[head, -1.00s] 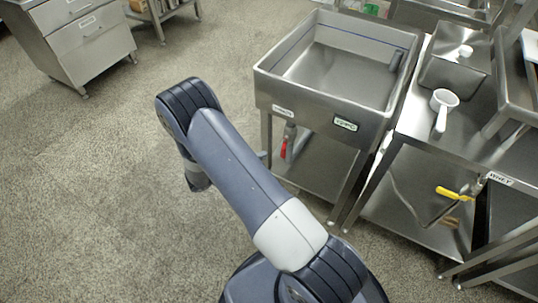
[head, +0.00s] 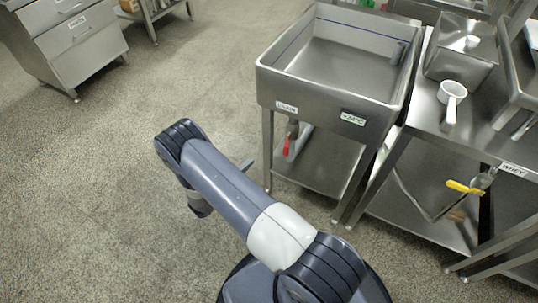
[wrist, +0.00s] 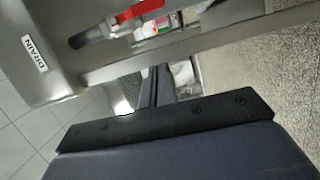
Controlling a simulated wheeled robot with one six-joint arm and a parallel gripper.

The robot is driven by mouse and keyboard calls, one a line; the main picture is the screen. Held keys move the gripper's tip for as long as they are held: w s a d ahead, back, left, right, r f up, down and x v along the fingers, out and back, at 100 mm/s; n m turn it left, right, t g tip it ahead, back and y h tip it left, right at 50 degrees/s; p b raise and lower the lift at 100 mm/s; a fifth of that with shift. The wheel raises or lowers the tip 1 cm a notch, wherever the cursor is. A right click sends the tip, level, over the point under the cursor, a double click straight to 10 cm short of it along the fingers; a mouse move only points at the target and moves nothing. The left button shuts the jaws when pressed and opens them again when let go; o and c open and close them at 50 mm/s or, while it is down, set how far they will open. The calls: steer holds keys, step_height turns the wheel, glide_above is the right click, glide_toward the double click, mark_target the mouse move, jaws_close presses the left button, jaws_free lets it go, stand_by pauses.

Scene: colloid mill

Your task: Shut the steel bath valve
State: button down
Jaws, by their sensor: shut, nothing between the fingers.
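The steel bath (head: 330,95) is an open square basin on legs, right of my arm in the head view. Its valve has a red lever (head: 287,146) hanging below the front left of the basin, under a small label. In the wrist view the red lever (wrist: 138,10) is at the top edge, partly cut off, near a DRAIN label (wrist: 27,53). My gripper (wrist: 157,84) is shut and empty, with its dark fingers below the lever in that picture and apart from it. In the head view my arm mostly hides the gripper, and only a small tip shows (head: 248,165).
A steel bench (head: 425,125) marked WHEY stands to the right, with a yellow-handled valve (head: 464,187) and a white ladle (head: 451,92). A drawer cabinet (head: 75,45) stands at the upper left. The speckled floor (head: 80,200) on the left is clear.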

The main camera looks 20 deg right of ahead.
mark_target(286, 151)
steer(key=b+x, duration=0.1)
steer(key=x, duration=0.9)
steer(key=shift+s+d+f+b, duration=0.1)
steer(key=shift+d+b, duration=0.1)
steer(key=shift+b, duration=0.1)
steer(key=s+d, duration=0.2)
steer(key=s, duration=0.1)
steer(key=shift+s, duration=0.1)
